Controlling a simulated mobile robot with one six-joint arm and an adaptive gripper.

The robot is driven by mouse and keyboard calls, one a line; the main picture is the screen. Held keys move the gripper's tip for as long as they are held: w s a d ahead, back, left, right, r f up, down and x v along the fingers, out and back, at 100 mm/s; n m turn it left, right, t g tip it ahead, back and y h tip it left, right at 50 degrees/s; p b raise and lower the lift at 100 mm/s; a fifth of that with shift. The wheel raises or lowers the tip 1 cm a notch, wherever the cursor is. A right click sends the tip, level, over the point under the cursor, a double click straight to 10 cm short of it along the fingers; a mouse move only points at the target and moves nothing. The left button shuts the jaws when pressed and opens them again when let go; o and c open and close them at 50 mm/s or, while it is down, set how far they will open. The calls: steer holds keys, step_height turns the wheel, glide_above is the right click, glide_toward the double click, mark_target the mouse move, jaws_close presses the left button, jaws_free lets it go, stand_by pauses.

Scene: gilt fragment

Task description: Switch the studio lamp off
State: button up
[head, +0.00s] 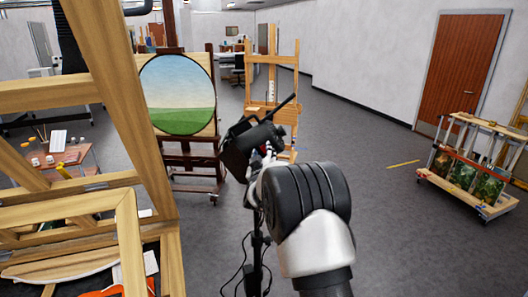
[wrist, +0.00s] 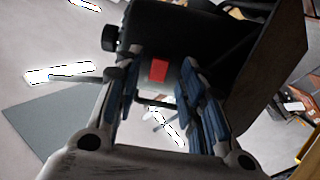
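The studio lamp (head: 252,143) is a black lamp head with open flaps, on a thin dark stand (head: 257,240) in the middle of the head view. In the wrist view the black lamp housing (wrist: 190,75) fills the upper middle, with a red square switch (wrist: 158,70) facing me and a dark flap at the right. My gripper (wrist: 155,84) is open, its blue-padded fingers apart with the red switch seen between their tips. I cannot tell whether a finger touches the housing. In the head view my arm mostly hides the gripper beside the lamp.
A wooden easel (head: 130,90) stands close at the left. Behind the lamp are an easel with a round landscape painting (head: 177,95) and a light wooden easel (head: 285,75). A wheeled painting rack (head: 462,175) stands at the right. The floor (head: 390,230) right of my arm is clear.

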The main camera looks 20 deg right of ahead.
steer(key=shift+w+d, duration=0.2)
steer(key=shift+w, duration=0.15)
steer(key=shift+c, duration=0.6)
jaws_close()
